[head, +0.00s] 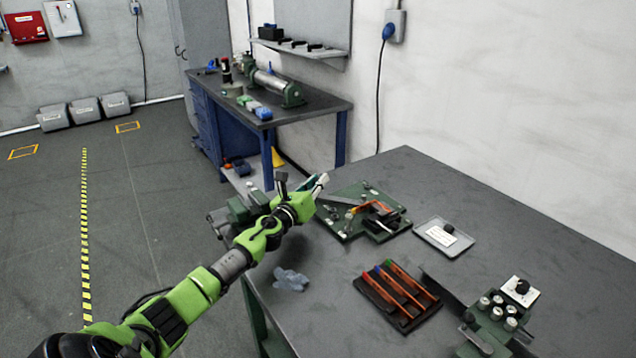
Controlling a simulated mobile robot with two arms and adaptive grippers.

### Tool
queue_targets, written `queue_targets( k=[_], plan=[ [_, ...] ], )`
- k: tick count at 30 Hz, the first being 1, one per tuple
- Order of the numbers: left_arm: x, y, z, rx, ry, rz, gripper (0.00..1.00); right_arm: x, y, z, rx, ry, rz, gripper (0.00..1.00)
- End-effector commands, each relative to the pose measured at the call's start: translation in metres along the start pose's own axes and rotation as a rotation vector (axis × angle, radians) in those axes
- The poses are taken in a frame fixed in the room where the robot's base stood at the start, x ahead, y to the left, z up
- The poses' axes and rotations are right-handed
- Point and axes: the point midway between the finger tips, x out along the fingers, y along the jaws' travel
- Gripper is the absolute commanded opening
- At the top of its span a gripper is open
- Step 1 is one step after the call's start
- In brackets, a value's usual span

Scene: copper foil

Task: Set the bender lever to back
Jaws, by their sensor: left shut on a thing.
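The bender is a green plate (353,226) with pale knobs, a copper-coloured strip and a black block, on the grey table. Its lever looks like the flat grey bar (343,199) along the plate's far left side. My left gripper (318,184) is at the plate's far left corner, at the outer end of this bar. It is shut on what looks like the lever's end; the jaws hide the contact. My right gripper is not in view.
A black rack of coloured-tipped copper strips (385,304), a grey tray (430,237), a blue-grey glove (290,280) and a fixture with several knobs (497,318) are on the table. A green vise (240,210) is at the left edge. The right back tabletop is clear.

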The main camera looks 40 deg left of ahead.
Motion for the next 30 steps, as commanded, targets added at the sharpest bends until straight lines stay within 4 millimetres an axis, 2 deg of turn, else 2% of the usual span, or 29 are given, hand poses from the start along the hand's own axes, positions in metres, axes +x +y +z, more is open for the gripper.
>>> queue_targets(
  k=[1, 3, 13, 17, 30],
  plan=[
    [0.0, 0.001, 0.0, 0.002, 0.0, 0.002, 0.22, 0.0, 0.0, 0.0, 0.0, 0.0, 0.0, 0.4],
    [0.0, 0.001, 0.0, 0.002, 0.0, 0.002, 0.34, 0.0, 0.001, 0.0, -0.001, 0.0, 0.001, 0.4],
    [-0.001, 0.0, 0.0, 0.001, 0.0, 0.001, 0.34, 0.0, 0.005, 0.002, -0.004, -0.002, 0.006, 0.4],
    [-0.008, 0.002, 0.0, 0.004, 0.0, 0.002, 0.34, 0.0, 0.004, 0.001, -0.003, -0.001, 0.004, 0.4],
    [-0.078, 0.001, -0.003, 0.003, 0.005, 0.001, 0.34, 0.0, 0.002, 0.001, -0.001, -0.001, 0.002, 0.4]
  ],
)
